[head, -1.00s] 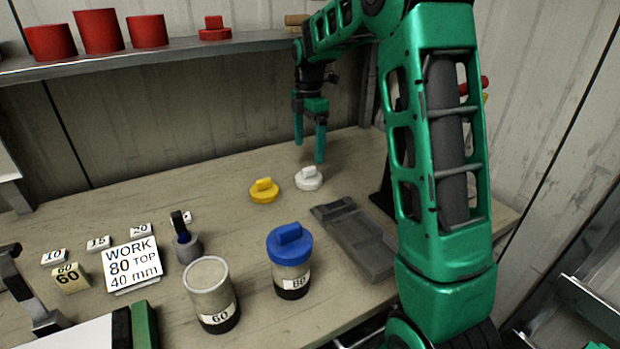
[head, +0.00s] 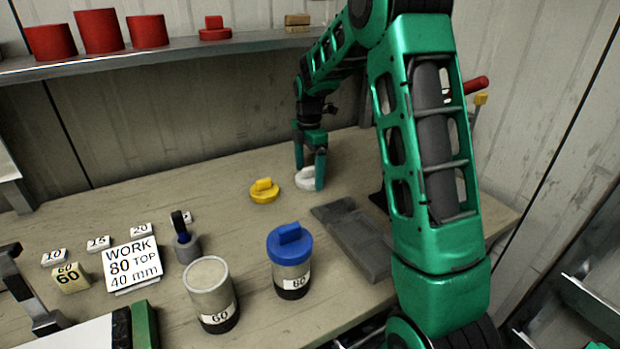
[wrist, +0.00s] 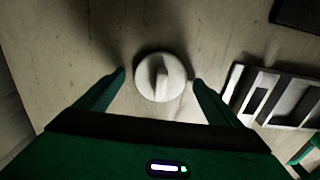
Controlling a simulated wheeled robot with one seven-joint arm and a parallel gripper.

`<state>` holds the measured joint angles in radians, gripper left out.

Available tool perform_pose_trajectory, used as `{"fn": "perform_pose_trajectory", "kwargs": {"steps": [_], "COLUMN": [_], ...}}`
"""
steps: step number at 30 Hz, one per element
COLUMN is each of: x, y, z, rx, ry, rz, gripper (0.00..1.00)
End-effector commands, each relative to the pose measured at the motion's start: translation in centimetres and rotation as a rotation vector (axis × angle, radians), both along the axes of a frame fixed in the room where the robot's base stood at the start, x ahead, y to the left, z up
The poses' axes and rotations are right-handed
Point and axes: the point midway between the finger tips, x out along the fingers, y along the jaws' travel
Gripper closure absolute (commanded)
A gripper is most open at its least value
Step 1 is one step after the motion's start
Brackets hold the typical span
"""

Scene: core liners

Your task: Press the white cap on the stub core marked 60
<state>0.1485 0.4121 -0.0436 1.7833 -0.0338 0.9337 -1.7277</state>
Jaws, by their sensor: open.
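The white cap (head: 305,179), a disc with a raised grip bar, lies on the bench. My gripper (head: 310,180) is open and lowered around it, with one finger in front of the cap in the head view. In the wrist view the cap (wrist: 161,77) sits centred just beyond the spread fingertips of my gripper (wrist: 160,78), with a gap on each side. The stub core marked 60 (head: 211,296) stands upright near the front of the bench, and no coloured cap shows on its pale top.
A yellow cap (head: 264,191) lies left of the white one. A grey tray (head: 352,240) lies to the right. A sign (head: 134,266), weight and number blocks are at left. A shelf (head: 170,57) runs behind.

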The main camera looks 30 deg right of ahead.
Motion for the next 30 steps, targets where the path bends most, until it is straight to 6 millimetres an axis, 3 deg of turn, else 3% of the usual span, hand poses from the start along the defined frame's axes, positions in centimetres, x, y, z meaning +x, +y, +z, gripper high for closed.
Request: {"fn": "perform_pose_trajectory", "kwargs": {"steps": [5,9,10,17,30], "x": [0.0,0.0,0.0,0.0,0.0], "y": [0.0,0.0,0.0,0.0,0.0], "z": [0.0,0.0,0.0,0.4,3.4], "rx": [0.0,0.0,0.0,0.0,-0.001], "ry": [0.0,0.0,0.0,-0.001,-0.001], "rz": [0.0,0.0,0.0,-0.001,-0.001], "gripper": [0.15,0.48,0.53,0.53,0.53]}}
